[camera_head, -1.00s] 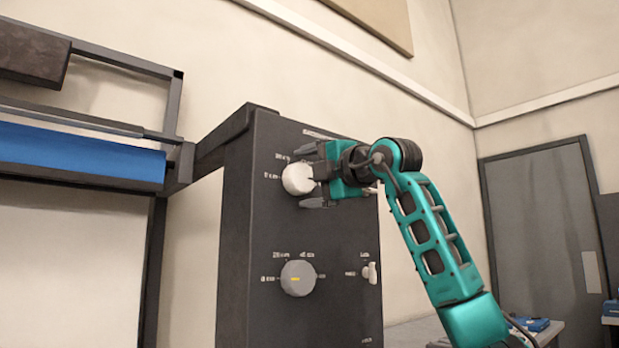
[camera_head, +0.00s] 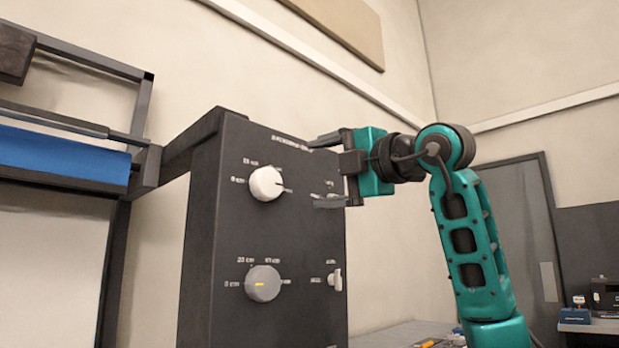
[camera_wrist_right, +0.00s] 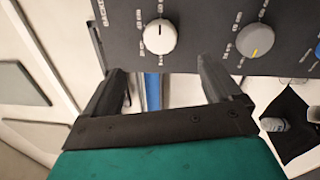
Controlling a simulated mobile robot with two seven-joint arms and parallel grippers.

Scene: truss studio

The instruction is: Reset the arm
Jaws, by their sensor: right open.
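My right gripper (camera_head: 328,170) is open and empty in the head view, to the right of the white upper knob and apart from it. The arm comes in from the lower right. In the right wrist view the two fingers (camera_wrist_right: 163,88) are spread, with nothing between them, pointing toward the panel. The white knob (camera_head: 265,184) sits on the dark control box (camera_head: 200,240); it also shows in the wrist view (camera_wrist_right: 160,36). A grey knob (camera_head: 262,284) with a yellow mark sits below it. My left gripper is not in view.
A small white switch (camera_head: 335,279) is at the lower right of the panel. A dark frame with a blue roll (camera_head: 60,155) stands at left. A grey door (camera_head: 520,215) and a bench with small items (camera_head: 590,325) are at right.

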